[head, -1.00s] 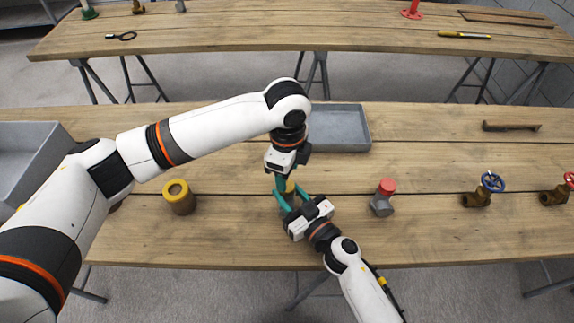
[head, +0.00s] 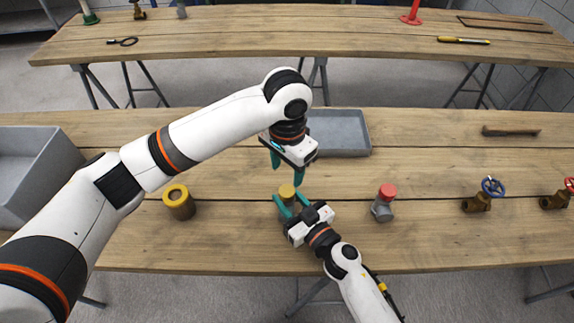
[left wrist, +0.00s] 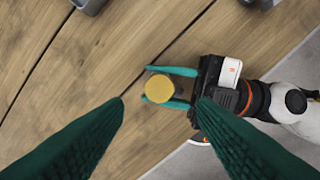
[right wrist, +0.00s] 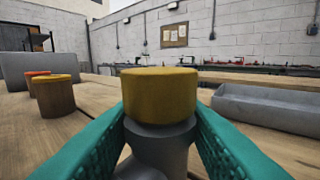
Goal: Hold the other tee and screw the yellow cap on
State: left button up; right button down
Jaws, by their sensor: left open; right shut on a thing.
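The yellow cap (right wrist: 158,95) sits level on top of the grey tee (right wrist: 160,142) in the right wrist view. It also shows from above in the left wrist view (left wrist: 159,89) and in the head view (head: 287,190). My right gripper (head: 292,203) is shut on the grey tee, with one finger on each side below the cap. My left gripper (head: 287,171) is open and empty above the cap; its fingers are apart and clear of it. The other grey tee (head: 382,208), with a red cap (head: 388,191) on it, stands to the right.
A grey tray (head: 340,133) lies behind the grippers. A brass valve with a blue wheel (head: 480,198) and one with a red wheel (head: 557,197) are right. A grey bin (head: 35,170) is at the left.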

aim_at(287, 191)
jog(key=shift+f, duration=0.25)
pick_arm(q)
jog(key=shift+w+f, duration=0.1)
jog(key=shift+f, duration=3.95)
jog(key=c, duration=1)
jog(key=o, duration=1.2)
jog(key=r, duration=1.2)
jog(key=shift+s+r, duration=0.1)
jog(key=shift+s, duration=0.15)
